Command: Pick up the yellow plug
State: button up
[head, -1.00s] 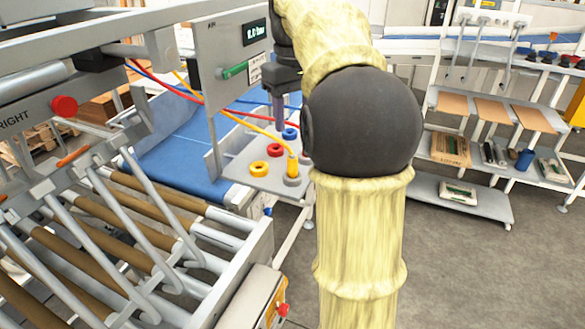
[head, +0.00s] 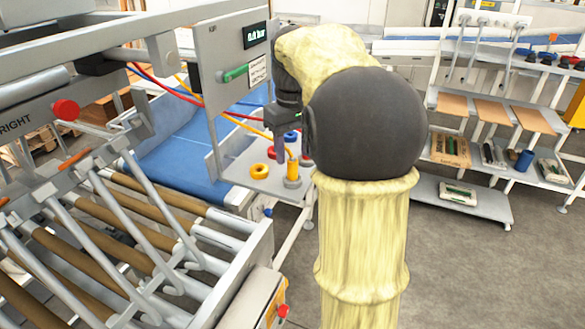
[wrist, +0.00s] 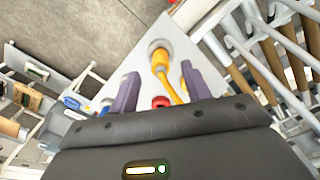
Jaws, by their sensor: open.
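The yellow plug (head: 292,167) stands upright on a grey round seat on the small light-grey shelf (head: 240,175), with a yellow hose running from its top. In the wrist view the yellow plug (wrist: 161,58) shows ahead of my gripper (wrist: 158,90), slightly above the space between the two purple fingers. My gripper (head: 280,157) is open and empty. In the head view it is just left of the plug and at about its height or a little above. Whether a finger touches the plug or hose cannot be told.
Red and blue hoses hang nearby. An upright grey panel (head: 232,75) stands at the shelf's left. The roller conveyor (head: 140,240) fills the lower left.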

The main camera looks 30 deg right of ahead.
aim_at(293, 160)
jog(key=shift+w+f+p, duration=0.1)
jog(key=shift+f+p, duration=0.4)
jog(key=shift+f, duration=1.5)
jog(key=c, duration=1)
jog(key=shift+r, duration=0.1)
notch_tip(293, 160, up, 10)
jog(key=shift+f+b, duration=0.1)
jog(key=shift+b, duration=0.55)
